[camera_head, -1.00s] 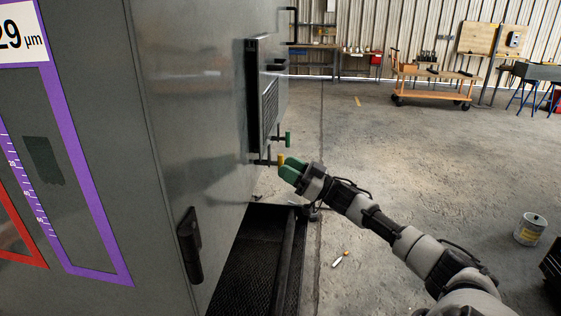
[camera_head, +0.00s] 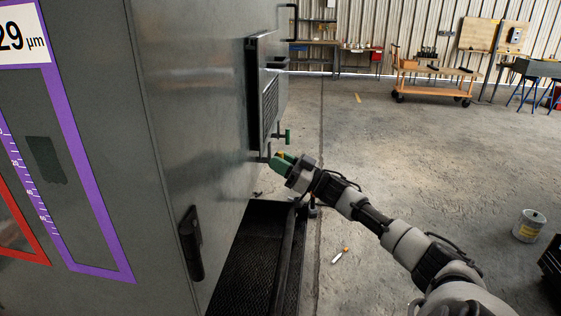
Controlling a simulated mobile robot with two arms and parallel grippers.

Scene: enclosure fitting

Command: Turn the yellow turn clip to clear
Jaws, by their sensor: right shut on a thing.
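The yellow turn clip (camera_head: 280,154) is on a short dark stem below the vented panel on the enclosure's side. Only a small part of it shows; my right gripper hides the rest. My right gripper (camera_head: 281,162), with green fingers, reaches in from the lower right and is shut on the yellow turn clip. A green turn clip (camera_head: 288,136) sits just above and to the right, apart from my fingers. My left gripper is not in view.
The grey enclosure (camera_head: 180,120) fills the left, with the vented panel (camera_head: 270,100) and a black handle (camera_head: 191,243). A black grate (camera_head: 250,265) lies below.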

